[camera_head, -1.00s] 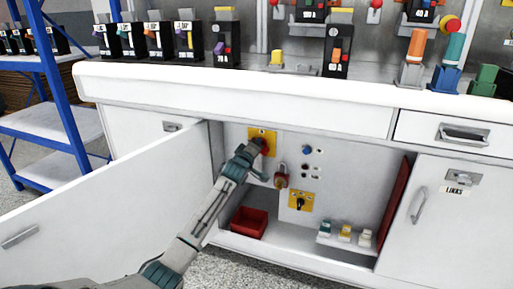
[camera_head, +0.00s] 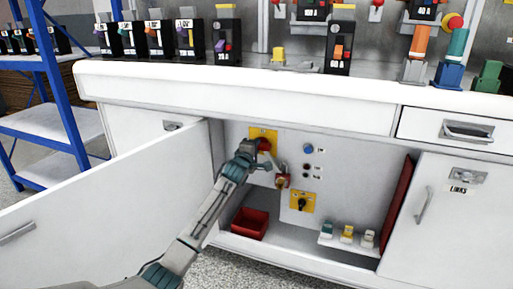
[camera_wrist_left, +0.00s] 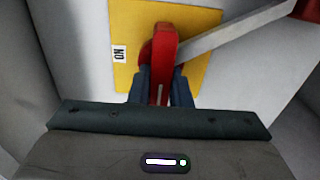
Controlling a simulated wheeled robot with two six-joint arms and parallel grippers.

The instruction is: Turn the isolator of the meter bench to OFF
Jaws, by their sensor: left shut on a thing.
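The isolator is a red handle (camera_head: 264,145) on a yellow plate (camera_head: 256,133), high on the left of the panel inside the open bench cupboard. My left gripper (camera_head: 257,153) is at this handle from the lower left and partly covers it. In the left wrist view the red handle (camera_wrist_left: 164,50) stands between the two dark blue fingers (camera_wrist_left: 162,92), which are shut on it. The yellow plate (camera_wrist_left: 128,30) lies behind, with a white ON label (camera_wrist_left: 119,54) left of the handle. My right gripper is not in view.
A grey bar (camera_wrist_left: 225,32) crosses beside the handle. A lower yellow plate carries a black knob (camera_head: 301,203). The open door (camera_head: 110,205) stands left; a red bin (camera_head: 250,223) sits below.

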